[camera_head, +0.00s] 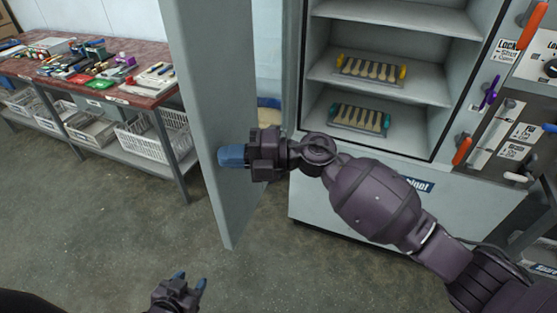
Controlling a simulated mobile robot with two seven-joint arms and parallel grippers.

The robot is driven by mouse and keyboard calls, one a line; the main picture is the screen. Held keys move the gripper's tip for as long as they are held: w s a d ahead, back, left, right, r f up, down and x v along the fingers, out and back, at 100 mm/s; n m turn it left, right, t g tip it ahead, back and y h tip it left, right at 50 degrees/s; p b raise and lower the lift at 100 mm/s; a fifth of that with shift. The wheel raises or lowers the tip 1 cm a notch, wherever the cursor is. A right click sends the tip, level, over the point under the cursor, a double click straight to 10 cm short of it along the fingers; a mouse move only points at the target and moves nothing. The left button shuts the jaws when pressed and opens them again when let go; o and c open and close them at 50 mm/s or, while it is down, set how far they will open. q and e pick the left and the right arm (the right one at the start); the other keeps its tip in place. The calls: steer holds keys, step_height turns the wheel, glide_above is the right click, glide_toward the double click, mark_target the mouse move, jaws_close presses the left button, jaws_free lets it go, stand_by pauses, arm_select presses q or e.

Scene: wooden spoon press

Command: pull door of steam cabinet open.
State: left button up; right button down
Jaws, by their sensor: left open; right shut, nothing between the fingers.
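The steam cabinet (350,189) stands at the centre right with its inside shelves in view. Its grey door (203,95) is swung wide open to the left. My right arm reaches across from the lower right, and my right gripper (232,155) is shut, with its blue fingertips against or just in front of the door face; I cannot tell whether they touch. My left gripper (190,281) is open and empty, low at the bottom of the view above the floor, apart from the door.
Two racks of wooden spoons, one with yellow ends (370,70) and one with teal ends (358,118), sit on the cabinet shelves. A red-topped workbench (150,91) with tools and white baskets (148,140) stands left. A control panel (508,125) with levers is right. Floor between is clear.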

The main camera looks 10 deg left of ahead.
steer(key=w+a+m+t, duration=0.1)
steer(key=a+t, duration=0.1)
steer(key=a, duration=0.7)
steer(key=shift+m+t+y, duration=0.3)
steer(key=shift+w+d, duration=0.1)
steer(key=shift+w, duration=0.05)
